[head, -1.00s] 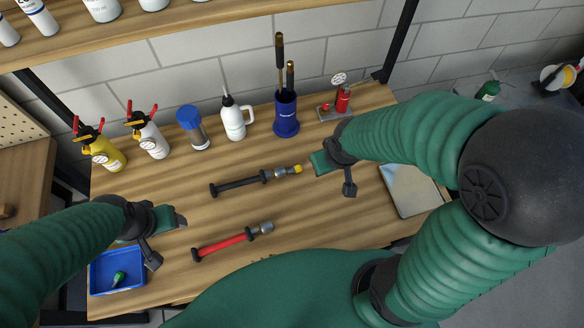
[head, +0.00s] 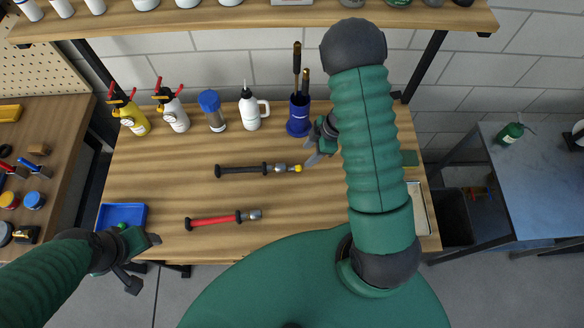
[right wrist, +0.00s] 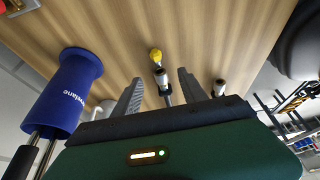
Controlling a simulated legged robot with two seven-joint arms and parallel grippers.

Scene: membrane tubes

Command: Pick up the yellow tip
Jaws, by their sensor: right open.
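The yellow tip (head: 298,168) sits on the right end of the metal collar of a black-handled tube (head: 245,170) lying on the wooden bench. In the right wrist view, the yellow tip (right wrist: 156,55) shows just beyond and between the fingertips. My right gripper (head: 311,148) is open and empty, close to the tip's right side in the head view; its fingers (right wrist: 160,77) are spread and apart from the tip. My left gripper (head: 147,263) is open and empty over the bench's front left, by the blue tray.
A red-handled tube (head: 215,221) lies in front of the black one. A blue holder (head: 299,118) with upright tools stands behind my right gripper. A white bottle (head: 250,112), a blue-capped jar (head: 213,112) and a blue tray (head: 122,216) are also on the bench.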

